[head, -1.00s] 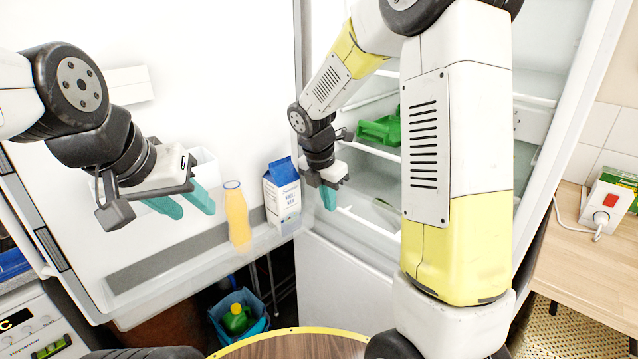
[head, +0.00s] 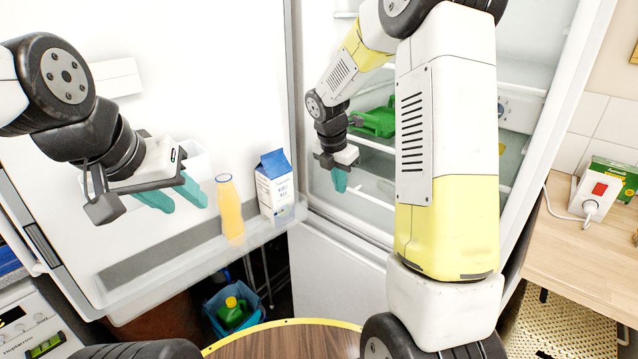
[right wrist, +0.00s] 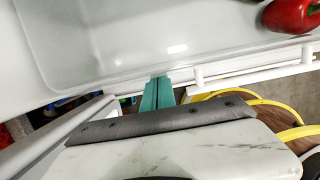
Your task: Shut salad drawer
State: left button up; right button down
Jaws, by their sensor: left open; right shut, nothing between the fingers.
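The salad drawer (right wrist: 100,45) fills the upper part of the right wrist view, pale and open-topped, with a red pepper (right wrist: 290,15) in its right corner. My right gripper (right wrist: 158,82) is shut and empty, its teal fingertips at the drawer's near edge. I cannot tell whether they touch it. In the head view my right gripper (head: 340,187) is inside the open fridge, low down, and my right arm hides part of the interior. My left gripper (head: 187,202) is open and empty in front of the fridge door (head: 220,80).
A juice bottle (head: 230,205) and a milk carton (head: 275,190) stand in the door shelf, right of my left gripper. A green object (head: 378,120) lies on a fridge shelf above my right gripper. A wooden round top (head: 285,342) is in front, a counter (head: 575,265) at right.

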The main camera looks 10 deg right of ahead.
jog(key=w+d, duration=0.4)
jog(key=d, duration=0.1)
jog(key=w+d, duration=0.2)
jog(key=shift+w+d, duration=0.3)
jog(key=shift+d, duration=0.1)
jog(key=shift+r, duration=0.1)
